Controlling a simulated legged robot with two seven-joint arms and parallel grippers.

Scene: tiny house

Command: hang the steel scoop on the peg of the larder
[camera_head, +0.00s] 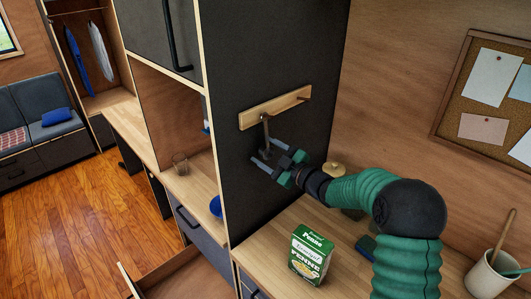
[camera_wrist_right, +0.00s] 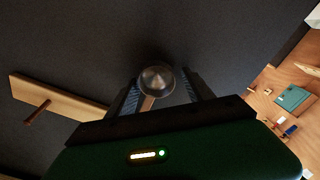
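The steel scoop (camera_head: 265,130) hangs upright, dark and narrow, against the larder's dark side panel (camera_head: 276,60). Its upper end is at the left part of the pale wooden peg rail (camera_head: 275,107); the exact contact with a peg there is too small to tell. A bare peg (camera_head: 303,97) sticks out at the rail's right end. My right gripper (camera_head: 264,157) is just below the rail, fingers spread around the scoop's lower part. In the right wrist view the round steel end (camera_wrist_right: 157,79) shows between the spread fingers, with dark gaps beside it. My left gripper is out of view.
A green penne box (camera_head: 311,255) stands on the wooden counter (camera_head: 270,243) below my right arm. A cup (camera_head: 487,277) stands at the right. An open drawer (camera_head: 170,278) juts out below.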

